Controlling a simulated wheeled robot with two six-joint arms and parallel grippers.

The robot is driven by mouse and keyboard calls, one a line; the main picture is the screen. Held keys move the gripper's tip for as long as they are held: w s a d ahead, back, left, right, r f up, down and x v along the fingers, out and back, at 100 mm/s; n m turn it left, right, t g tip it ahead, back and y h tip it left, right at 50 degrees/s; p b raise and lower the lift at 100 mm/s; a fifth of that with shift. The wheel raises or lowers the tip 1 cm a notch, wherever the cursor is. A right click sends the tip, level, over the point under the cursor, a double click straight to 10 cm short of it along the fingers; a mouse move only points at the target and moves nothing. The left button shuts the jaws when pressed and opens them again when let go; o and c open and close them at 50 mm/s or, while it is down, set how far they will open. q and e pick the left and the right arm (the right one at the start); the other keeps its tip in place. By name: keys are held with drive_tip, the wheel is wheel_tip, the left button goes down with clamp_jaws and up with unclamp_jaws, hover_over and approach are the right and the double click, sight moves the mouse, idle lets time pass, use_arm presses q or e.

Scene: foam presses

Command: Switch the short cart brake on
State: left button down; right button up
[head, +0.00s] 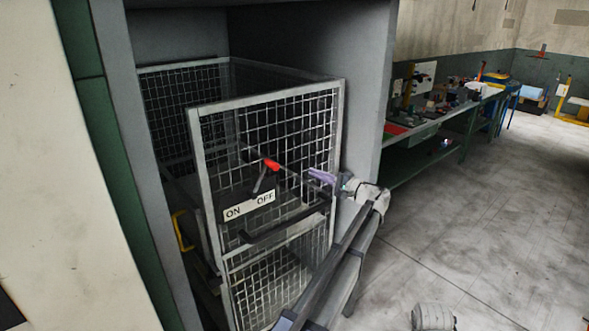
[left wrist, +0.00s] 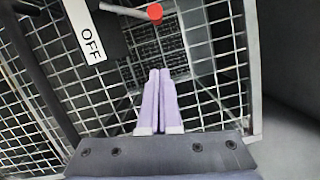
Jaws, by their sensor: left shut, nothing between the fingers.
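The short cart is a grey-framed wire-mesh cart (head: 196,150) standing in a grey bay.
A dark handle bar (head: 285,230) crosses the cart front below the label. The bay's grey side wall (head: 372,110) stands close right of my gripper. A green workbench (head: 430,128) with several items is further right. The floor (head: 480,215) there is mostly clear.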

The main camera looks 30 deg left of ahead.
use_arm(q)
drive_tip(key=s+a+r+p, duration=0.1)
drive_tip(key=s+a, duration=0.1)
drive_tip(key=a, duration=0.9)
drive_tip(key=shift+s+a+r, duration=0.1)
drive_tip(key=shift+s+r, duration=0.05)
drive_tip(key=shift+r, duration=0.05)
